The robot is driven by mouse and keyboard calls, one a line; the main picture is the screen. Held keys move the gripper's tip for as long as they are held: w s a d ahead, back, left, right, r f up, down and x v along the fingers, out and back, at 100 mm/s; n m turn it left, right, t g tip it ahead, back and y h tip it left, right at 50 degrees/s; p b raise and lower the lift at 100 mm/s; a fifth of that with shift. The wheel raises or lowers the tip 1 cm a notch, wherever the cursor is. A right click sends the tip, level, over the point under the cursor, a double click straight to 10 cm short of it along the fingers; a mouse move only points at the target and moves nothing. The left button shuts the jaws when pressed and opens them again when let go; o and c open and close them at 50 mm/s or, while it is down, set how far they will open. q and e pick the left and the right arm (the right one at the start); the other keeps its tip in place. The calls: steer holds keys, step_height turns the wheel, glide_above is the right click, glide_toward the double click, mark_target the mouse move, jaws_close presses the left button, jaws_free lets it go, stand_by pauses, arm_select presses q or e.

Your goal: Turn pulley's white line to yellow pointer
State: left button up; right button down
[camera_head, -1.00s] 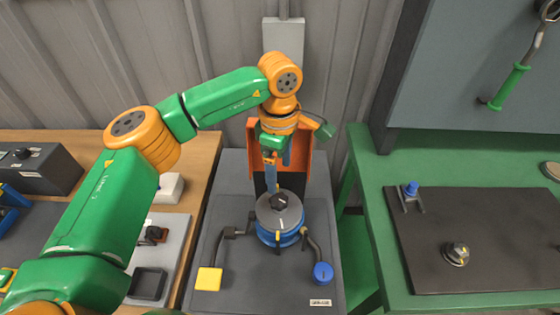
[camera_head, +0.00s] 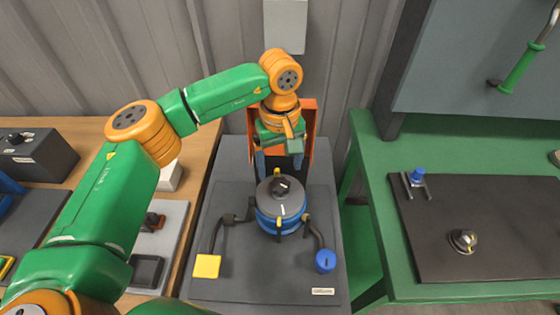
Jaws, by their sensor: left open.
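The pulley (camera_head: 265,198) has a grey top, a blue grooved rim and a black hub knob (camera_head: 280,186). It sits on a dark stand in the middle of the head view. A short pale mark, seemingly the white line (camera_head: 281,211), lies on the front of its top. A small yellow pointer (camera_head: 278,225) seems to show at the front rim; the exact angle between them is too small to tell. My left gripper (camera_head: 279,163) is open and empty, fingers spread left and right, just above and behind the hub knob. My right gripper is not in view.
Bent black arms beside the pulley carry a yellow square pad (camera_head: 207,266) and a blue round knob (camera_head: 326,261). An orange plate (camera_head: 309,130) stands behind. A wooden bench (camera_head: 92,140) is left and a green table (camera_head: 440,155) right, with a gap before it.

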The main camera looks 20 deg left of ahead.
mark_target(280, 184)
arm_select(q)
steer(key=shift+f+b, duration=2.45)
steer(key=shift+f, duration=0.5)
steer(key=shift+r, duration=0.1)
